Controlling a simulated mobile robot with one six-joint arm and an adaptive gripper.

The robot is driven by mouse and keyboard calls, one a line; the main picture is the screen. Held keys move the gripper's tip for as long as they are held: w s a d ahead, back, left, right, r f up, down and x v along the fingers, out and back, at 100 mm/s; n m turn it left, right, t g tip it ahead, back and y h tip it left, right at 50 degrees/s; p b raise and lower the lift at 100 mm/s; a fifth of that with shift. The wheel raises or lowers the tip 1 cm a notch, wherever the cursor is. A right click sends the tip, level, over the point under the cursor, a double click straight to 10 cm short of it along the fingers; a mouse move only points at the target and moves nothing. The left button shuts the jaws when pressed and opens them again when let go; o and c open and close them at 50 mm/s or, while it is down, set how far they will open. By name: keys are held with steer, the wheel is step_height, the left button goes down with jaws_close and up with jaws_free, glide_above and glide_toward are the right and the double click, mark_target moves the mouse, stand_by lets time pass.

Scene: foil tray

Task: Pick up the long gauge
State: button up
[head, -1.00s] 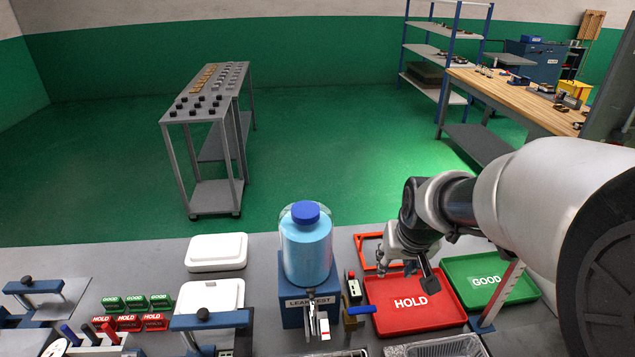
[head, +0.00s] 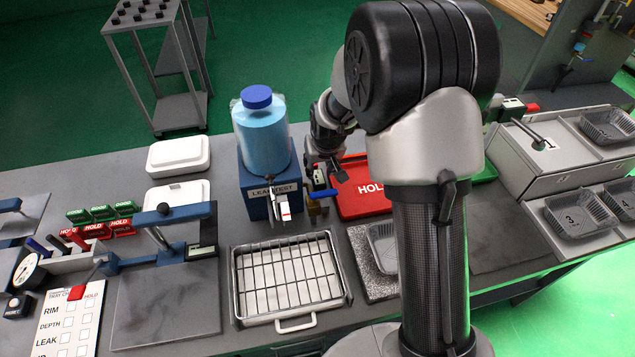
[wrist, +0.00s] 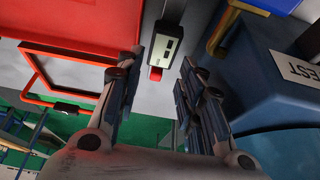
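A slim gauge-like tool (wrist: 167,45) with a black body, a pale face, a red end and a narrow grey bar lies on the grey bench in the wrist view. I take it for the long gauge. It lies between the red frame and the blue leak-test base. My gripper (wrist: 155,85) is open and empty, its fingers apart on either side of the tool's red end in the picture; the height gap cannot be told. In the head view my gripper (head: 325,172) is by the leak tester, partly hidden by my arm, and the tool is hard to make out.
The blue leak-test stand (head: 252,188) with its bottle (head: 262,140) is close beside my gripper. The red HOLD tray (head: 362,205) is on the other side. A wire rack tray (head: 290,318) lies in front. My arm hides part of the bench.

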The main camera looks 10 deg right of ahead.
mark_target(318, 176)
steer(key=x, duration=0.2)
steer(key=b+x, duration=0.2)
steer(key=x, duration=0.1)
steer(key=shift+s+f, duration=0.25)
steer(key=shift+f, duration=0.25)
steer(key=shift+r, duration=0.15)
steer(key=c, duration=0.8)
steer(key=shift+r, duration=0.1)
